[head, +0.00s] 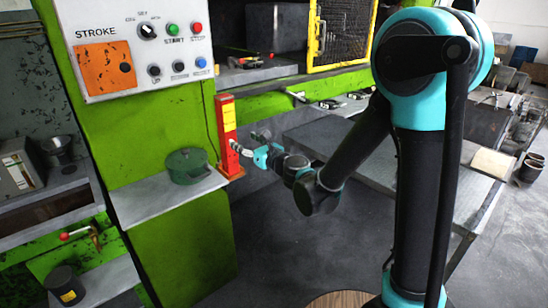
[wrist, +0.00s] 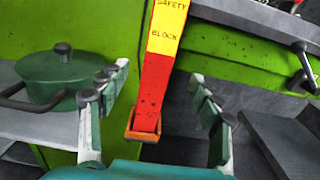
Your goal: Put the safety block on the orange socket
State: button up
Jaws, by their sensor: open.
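The safety block (head: 228,122) is an upright red bar with a yellow label at the front of the green press. In the wrist view, the block (wrist: 152,90) leans slightly, and its label reads SAFETY BLOCK. Its lower end sits at the small orange socket (head: 233,172), whose rim (wrist: 142,136) shows around its foot. My gripper (head: 240,146) is close in front of the block's lower half. In the wrist view, my gripper (wrist: 160,74) is open, with one finger on each side of the block and gaps between. No finger visibly touches it.
A green lidded pot (head: 187,166) stands on the grey shelf (head: 165,196) just left of the block. A control panel (head: 135,45) is above. A grey table (head: 400,165) lies to the right. A yellow-framed mesh guard (head: 340,30) is above right.

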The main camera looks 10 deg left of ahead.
jog(key=s+d+f+n+g+h, duration=0.2)
jog(key=s+d+f+n+h, duration=0.2)
jog(key=d, duration=1)
jog(key=s+d+f+n+g+h, duration=0.3)
jog(key=s+d+f+n+h, duration=0.2)
jog(key=d+n, duration=0.8)
jog(key=s+d+f+n+g+h, duration=0.2)
jog(key=s+d+f+n+h, duration=0.2)
jog(key=s+d+f+n, duration=0.5)
jog(key=s+d+f, duration=0.1)
jog(key=s+d, duration=0.1)
jog(key=d, duration=0.4)
jog(key=shift+s+d+h, duration=0.2)
jog(key=shift+s+h, duration=0.1)
jog(key=shift+h, duration=0.1)
